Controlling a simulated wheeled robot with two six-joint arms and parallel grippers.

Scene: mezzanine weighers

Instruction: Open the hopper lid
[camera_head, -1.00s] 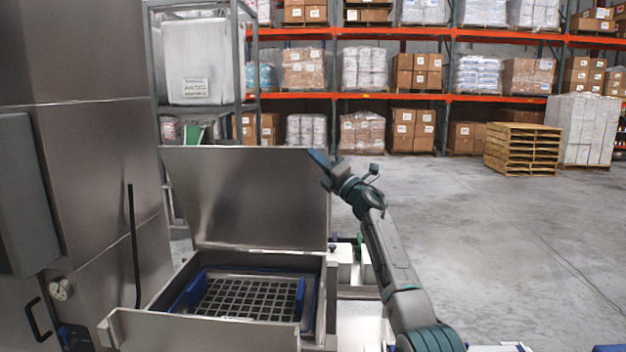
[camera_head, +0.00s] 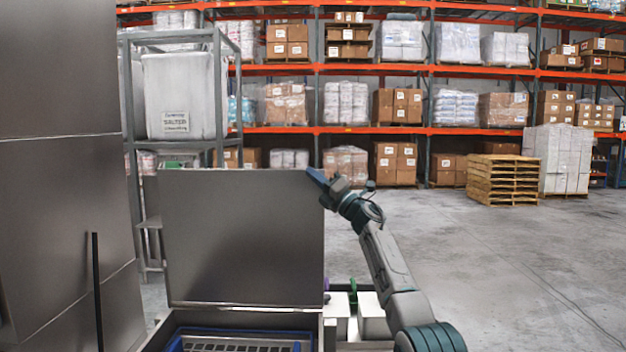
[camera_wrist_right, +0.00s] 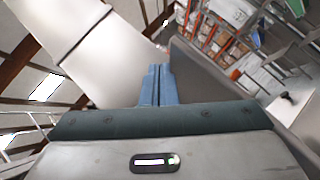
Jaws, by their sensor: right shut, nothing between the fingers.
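The hopper lid (camera_head: 243,238) is a flat steel panel standing upright, raised from the hopper (camera_head: 165,326) along its rear edge. Below it the hopper is uncovered, with a dark grid (camera_head: 225,347) and blue parts (camera_head: 178,340) inside, cut off by the bottom of the head view. My right gripper (camera_head: 316,177) is at the lid's upper right corner, its blue fingers shut with nothing between them. In the right wrist view the shut fingers (camera_wrist_right: 158,85) lie close beside a grey panel edge; whether they touch it I cannot tell. My left gripper is not in view.
A tall steel cabinet (camera_head: 60,220) stands at the left with a black rod (camera_head: 97,290). A metal rack holding a white bin (camera_head: 180,95) is behind the lid. White containers (camera_head: 372,315) sit right of the hopper. Open floor (camera_head: 500,260) lies to the right.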

